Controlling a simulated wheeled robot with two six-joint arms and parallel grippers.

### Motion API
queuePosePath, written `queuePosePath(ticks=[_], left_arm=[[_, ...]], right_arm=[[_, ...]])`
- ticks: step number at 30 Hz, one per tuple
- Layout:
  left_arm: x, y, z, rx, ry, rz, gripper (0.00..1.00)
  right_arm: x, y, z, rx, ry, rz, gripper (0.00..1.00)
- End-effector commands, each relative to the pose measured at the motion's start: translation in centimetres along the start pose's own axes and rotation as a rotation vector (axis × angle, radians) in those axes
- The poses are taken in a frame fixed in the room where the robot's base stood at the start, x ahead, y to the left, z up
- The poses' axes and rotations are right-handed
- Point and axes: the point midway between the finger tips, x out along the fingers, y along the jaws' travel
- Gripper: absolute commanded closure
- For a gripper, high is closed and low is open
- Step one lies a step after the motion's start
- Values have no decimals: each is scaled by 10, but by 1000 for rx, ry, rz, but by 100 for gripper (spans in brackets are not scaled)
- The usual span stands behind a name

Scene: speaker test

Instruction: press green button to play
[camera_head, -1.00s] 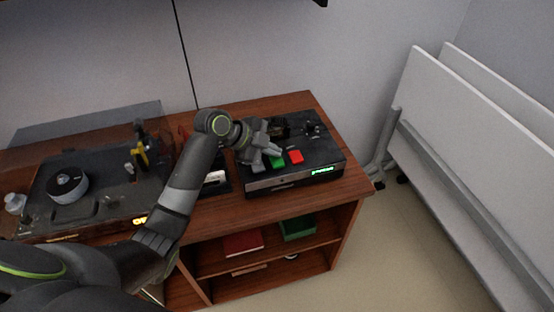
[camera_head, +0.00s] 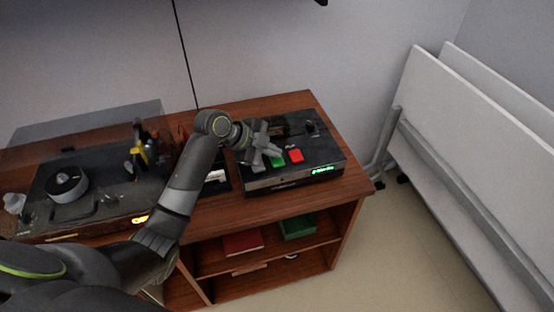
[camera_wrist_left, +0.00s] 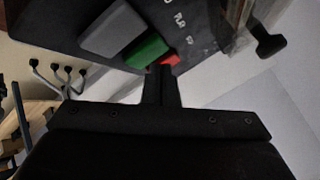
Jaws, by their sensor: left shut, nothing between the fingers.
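The black player box (camera_head: 300,178) with a lit green display stands on the right of the wooden cabinet. On its top are a green button (camera_head: 277,162) and a red button (camera_head: 296,156). My left gripper (camera_head: 272,156) is shut and empty, its tips over the green button; I cannot tell whether they touch it. My right gripper is not in view.
A turntable (camera_head: 100,190) with a raised clear lid stands on the left of the wooden cabinet (camera_head: 300,101). A red box (camera_head: 243,243) and a green box (camera_head: 298,228) lie on its shelf. White panels (camera_head: 470,150) lean at the right.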

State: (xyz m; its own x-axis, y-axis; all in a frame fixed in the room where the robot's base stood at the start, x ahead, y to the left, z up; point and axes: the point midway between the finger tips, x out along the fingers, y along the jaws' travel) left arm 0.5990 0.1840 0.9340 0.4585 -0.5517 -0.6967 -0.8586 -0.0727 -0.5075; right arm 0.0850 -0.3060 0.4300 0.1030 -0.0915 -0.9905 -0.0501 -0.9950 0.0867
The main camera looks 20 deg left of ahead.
Motion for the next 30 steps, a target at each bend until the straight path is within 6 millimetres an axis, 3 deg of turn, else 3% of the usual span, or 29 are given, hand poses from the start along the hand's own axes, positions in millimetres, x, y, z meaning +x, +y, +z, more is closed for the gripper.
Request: queuePosePath(ticks=[30], left_arm=[[7, 5, 5, -1, 0, 0, 100]], right_arm=[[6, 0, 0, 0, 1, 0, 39]])
